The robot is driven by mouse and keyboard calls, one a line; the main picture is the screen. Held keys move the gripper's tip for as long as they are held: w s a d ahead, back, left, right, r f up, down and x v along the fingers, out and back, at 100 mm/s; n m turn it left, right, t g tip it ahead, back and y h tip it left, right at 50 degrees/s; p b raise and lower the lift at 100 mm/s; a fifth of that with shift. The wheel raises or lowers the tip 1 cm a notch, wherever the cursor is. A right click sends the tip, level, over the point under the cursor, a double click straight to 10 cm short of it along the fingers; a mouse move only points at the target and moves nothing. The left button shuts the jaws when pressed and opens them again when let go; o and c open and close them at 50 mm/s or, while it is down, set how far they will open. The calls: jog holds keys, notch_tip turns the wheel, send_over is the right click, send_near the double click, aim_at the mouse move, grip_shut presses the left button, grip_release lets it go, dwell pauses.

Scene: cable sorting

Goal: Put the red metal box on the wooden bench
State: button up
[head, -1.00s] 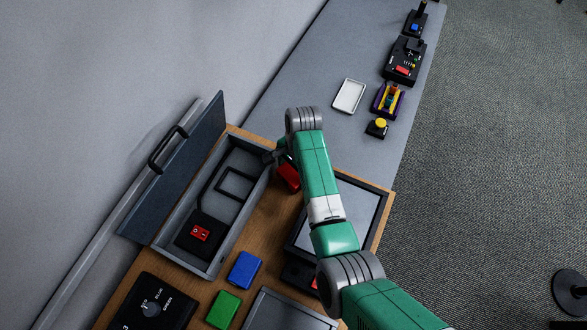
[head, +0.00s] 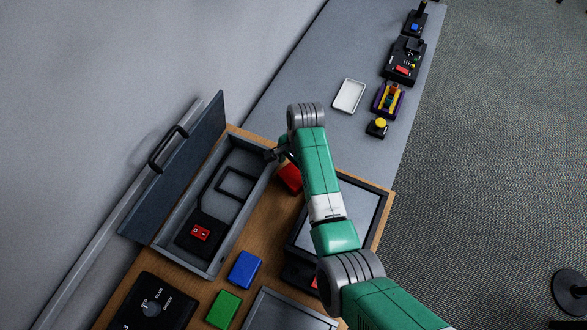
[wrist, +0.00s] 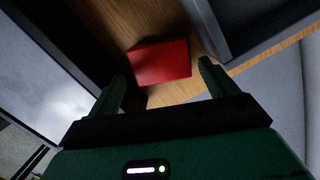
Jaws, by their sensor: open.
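The red metal box (head: 289,177) lies on the wooden bench (head: 262,222), between the grey open case and the framed panel. My arm partly covers it in the head view. In the wrist view the red metal box (wrist: 161,62) shows just beyond my gripper (wrist: 164,82), roughly centred between the two fingers. The fingers are apart and hold nothing. I cannot tell how high the gripper is above the bench.
The grey case (head: 216,263) with its lid raised holds a black device with a red switch. A framed panel (head: 358,205) lies right of the box. Blue (head: 244,270) and green (head: 223,309) boxes and a black dial unit (head: 151,304) are nearer. A grey table (head: 310,80) extends beyond.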

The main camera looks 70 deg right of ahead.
notch_tip(320, 180, up, 9)
jog(key=d, duration=0.1)
jog(key=shift+s+p, duration=0.3)
jog(key=shift+p, duration=0.1)
jog(key=shift+d+f, duration=0.1)
jog(key=w+a+r+n+t+h, duration=0.3)
jog(key=w+r+n+t, duration=0.1)
jog(key=w+r, duration=0.55)
jog(key=w+a+r+n+t+h, duration=0.3)
jog(key=w+a+r+n+h, duration=0.15)
jog(key=w+r, duration=0.55)
jog(key=w+a+r+n+t, duration=0.25)
jog(key=a+r, duration=0.25)
jog(key=r, duration=0.3)
jog(key=w+a+r+n+t, duration=0.1)
jog(key=a+r+n+t, duration=0.25)
jog(key=a+r, duration=0.3)
jog(key=s+a+r+n+t+y, duration=0.3)
jog(key=s+a+r+n+t, duration=0.1)
jog(key=a+r, duration=0.7)
jog(key=s+a+r+n+t+y, duration=0.3)
jog(key=s+a+r+n+t, duration=0.2)
jog(key=a+r, duration=0.6)
jog(key=s+r+t, duration=0.1)
jog(key=s+t, duration=0.1)
jog(key=s, duration=0.1)
jog(key=shift+s+r, duration=0.15)
jog(key=shift+s, duration=0.15)
